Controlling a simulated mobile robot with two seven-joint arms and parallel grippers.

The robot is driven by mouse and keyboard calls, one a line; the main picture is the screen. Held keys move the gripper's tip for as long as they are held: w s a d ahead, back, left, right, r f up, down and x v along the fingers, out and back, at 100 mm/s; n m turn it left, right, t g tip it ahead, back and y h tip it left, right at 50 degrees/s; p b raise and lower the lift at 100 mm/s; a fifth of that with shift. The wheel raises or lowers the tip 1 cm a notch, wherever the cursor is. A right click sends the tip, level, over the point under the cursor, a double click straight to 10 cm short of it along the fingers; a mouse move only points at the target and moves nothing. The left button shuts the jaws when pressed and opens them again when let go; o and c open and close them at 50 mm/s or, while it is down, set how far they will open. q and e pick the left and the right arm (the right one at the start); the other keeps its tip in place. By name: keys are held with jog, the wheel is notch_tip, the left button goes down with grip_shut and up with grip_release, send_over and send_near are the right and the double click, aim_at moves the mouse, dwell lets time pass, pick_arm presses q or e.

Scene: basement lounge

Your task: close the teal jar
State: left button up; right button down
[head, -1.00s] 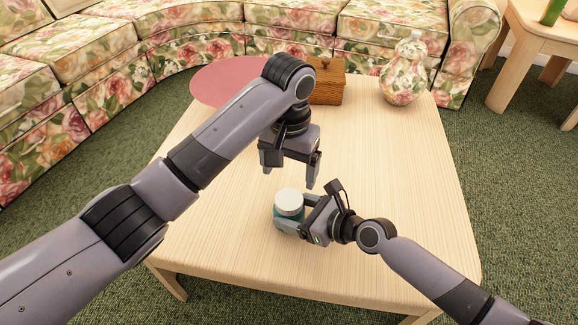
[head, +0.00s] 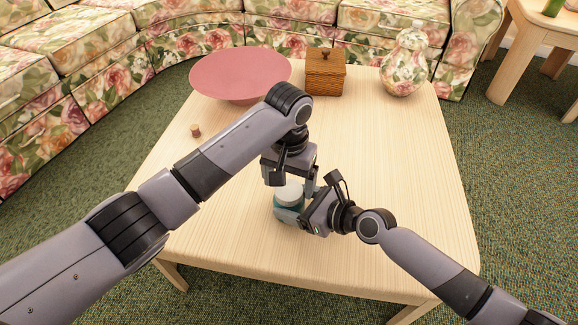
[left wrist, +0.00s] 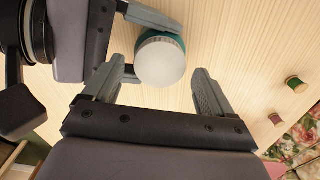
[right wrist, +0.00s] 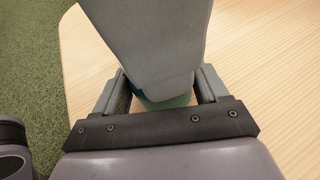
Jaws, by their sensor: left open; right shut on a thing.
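The teal jar (head: 287,214) stands upright near the front of the table, with a white lid (head: 289,193) on top. I cannot tell whether the lid is tight. My right gripper (head: 297,214) is shut on the jar's body from the right. My left gripper (head: 294,184) points down above the jar, open. In the left wrist view the round lid (left wrist: 160,64) lies between and slightly beyond its fingertips, with a teal edge behind it. In the right wrist view a large grey part of my left gripper hides most of the jar (right wrist: 160,103).
A small spool-like piece (head: 195,130) lies at left; the left wrist view shows two such pieces (left wrist: 294,84). The table's right side is clear.

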pick_arm(q)
jog(key=shift+f, duration=0.7)
jog(key=c, duration=1.1)
jog(key=o, duration=1.2)
jog(key=shift+o, duration=0.2)
notch_tip(320, 180, up, 12)
